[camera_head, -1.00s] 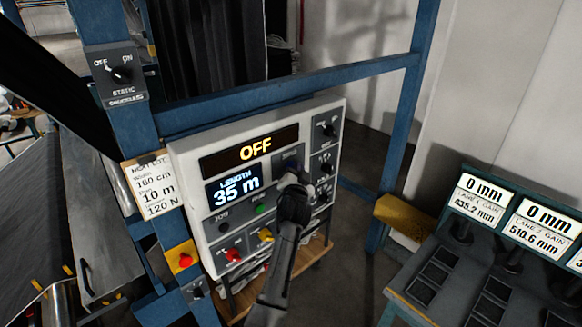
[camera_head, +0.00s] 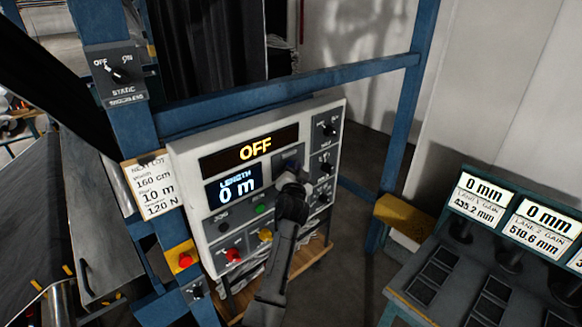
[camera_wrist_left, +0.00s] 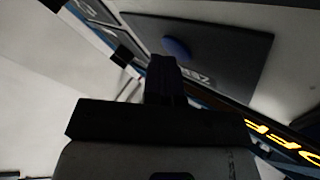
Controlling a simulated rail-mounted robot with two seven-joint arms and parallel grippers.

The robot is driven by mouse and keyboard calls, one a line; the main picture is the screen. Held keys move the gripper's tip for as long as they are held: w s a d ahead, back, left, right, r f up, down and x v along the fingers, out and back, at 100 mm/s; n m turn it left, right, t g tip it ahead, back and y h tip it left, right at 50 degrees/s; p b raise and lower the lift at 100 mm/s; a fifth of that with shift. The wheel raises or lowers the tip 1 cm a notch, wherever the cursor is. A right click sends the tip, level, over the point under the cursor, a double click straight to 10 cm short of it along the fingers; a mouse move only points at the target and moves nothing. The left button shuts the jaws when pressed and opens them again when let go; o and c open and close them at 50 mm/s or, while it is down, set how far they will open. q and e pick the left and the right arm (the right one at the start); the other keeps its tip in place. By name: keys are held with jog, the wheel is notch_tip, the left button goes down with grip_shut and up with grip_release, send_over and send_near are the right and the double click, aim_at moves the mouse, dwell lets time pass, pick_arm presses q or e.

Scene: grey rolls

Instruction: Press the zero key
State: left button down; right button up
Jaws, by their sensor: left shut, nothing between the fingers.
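The zero key is a blue button (camera_wrist_left: 177,48) on a dark plate with partly covered "ZERO" lettering (camera_wrist_left: 195,75) in the left wrist view. In the head view the plate (camera_head: 288,157) is on the white control panel (camera_head: 187,185), right of the length display (camera_head: 234,188), which reads 0 m. My left gripper (camera_head: 290,176) is shut and empty, its tip in front of the plate. In the left wrist view the fingertips (camera_wrist_left: 163,62) are close to the blue button; I cannot tell whether they touch it. My right gripper is not in view.
The panel also carries an OFF display (camera_head: 250,150), a green button (camera_head: 262,208), red (camera_head: 233,255) and yellow (camera_head: 265,235) controls, and several black knobs on its right. A blue frame beam (camera_head: 300,88) runs above it. A console (camera_head: 440,265) stands at right.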

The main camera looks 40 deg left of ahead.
pick_arm(q)
jog(key=shift+s+d, duration=0.1)
jog(key=shift+d, duration=0.7)
jog(key=shift+d, duration=0.1)
jog(key=shift+s+d+b, duration=0.15)
jog(key=shift+d+b, duration=0.35)
jog(key=shift+d, duration=0.7)
jog(key=shift+s+d+b, duration=0.15)
jog(key=shift+d+b, duration=0.3)
jog(key=shift+d, duration=0.7)
